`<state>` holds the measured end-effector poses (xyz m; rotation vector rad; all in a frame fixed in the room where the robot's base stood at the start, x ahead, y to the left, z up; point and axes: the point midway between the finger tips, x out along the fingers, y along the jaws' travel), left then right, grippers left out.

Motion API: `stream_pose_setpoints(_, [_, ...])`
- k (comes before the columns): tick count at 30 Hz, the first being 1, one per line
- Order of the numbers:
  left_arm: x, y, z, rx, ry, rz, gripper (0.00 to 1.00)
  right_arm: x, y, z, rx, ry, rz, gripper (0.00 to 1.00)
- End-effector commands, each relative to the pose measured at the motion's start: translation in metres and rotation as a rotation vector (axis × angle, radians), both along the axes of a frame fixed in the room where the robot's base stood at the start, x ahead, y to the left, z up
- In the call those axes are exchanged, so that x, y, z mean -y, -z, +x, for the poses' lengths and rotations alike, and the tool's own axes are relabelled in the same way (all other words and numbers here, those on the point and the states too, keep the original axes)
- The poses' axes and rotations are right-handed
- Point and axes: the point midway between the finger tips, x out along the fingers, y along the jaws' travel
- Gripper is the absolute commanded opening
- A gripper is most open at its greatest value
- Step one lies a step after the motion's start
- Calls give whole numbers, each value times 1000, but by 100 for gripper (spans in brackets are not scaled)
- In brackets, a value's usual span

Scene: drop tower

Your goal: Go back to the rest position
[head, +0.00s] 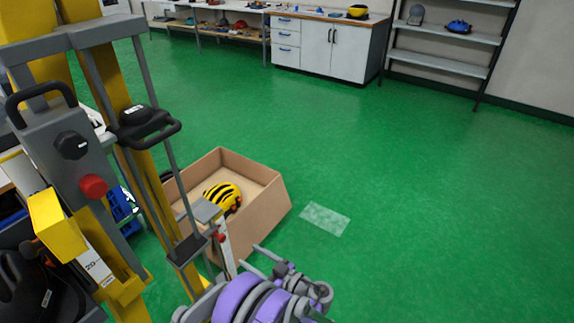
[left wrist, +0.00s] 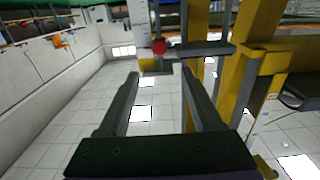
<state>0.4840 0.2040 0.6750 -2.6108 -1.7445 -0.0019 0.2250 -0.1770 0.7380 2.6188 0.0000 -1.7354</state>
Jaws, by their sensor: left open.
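My left gripper (head: 256,259) is at the bottom centre of the head view, with purple and grey arm parts behind it. It is just in front of the cardboard box and right of the drop tower (head: 125,130). In the left wrist view its two dark fingers (left wrist: 160,76) stand wide apart with nothing held between them. Part of the tower, with yellow columns (left wrist: 207,60) and a red knob (left wrist: 158,47), shows beyond and beside the fingers. My right gripper is not in view.
An open cardboard box (head: 262,210) on the green floor holds a yellow and black helmet (head: 222,196). A clear flat sheet (head: 325,219) lies right of it. A black helmet (head: 35,285) is at lower left. A cabinet (head: 325,48) and shelves (head: 440,68) line the back; the middle floor is clear.

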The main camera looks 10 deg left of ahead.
Motion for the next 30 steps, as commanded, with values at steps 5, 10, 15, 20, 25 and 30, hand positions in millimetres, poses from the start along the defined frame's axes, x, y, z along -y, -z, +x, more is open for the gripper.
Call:
stream_pose_setpoints(5, [-6,-5,-1,-49,-4,-20,66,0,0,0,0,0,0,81])
stream_pose_setpoints(10, [-30,-22,-11,-278,6,-121,66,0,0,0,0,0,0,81])
stream_pose_setpoints(15, [-49,-38,-42,-565,81,-269,66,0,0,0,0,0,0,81])
stream_pose_setpoints(20, [-53,-48,-83,-785,208,-405,66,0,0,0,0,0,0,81])
stream_pose_setpoints(25, [-45,-56,-134,-953,394,-532,66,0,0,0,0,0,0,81])
stream_pose_setpoints(30, [-24,-61,-185,-1044,615,-629,66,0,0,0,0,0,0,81])
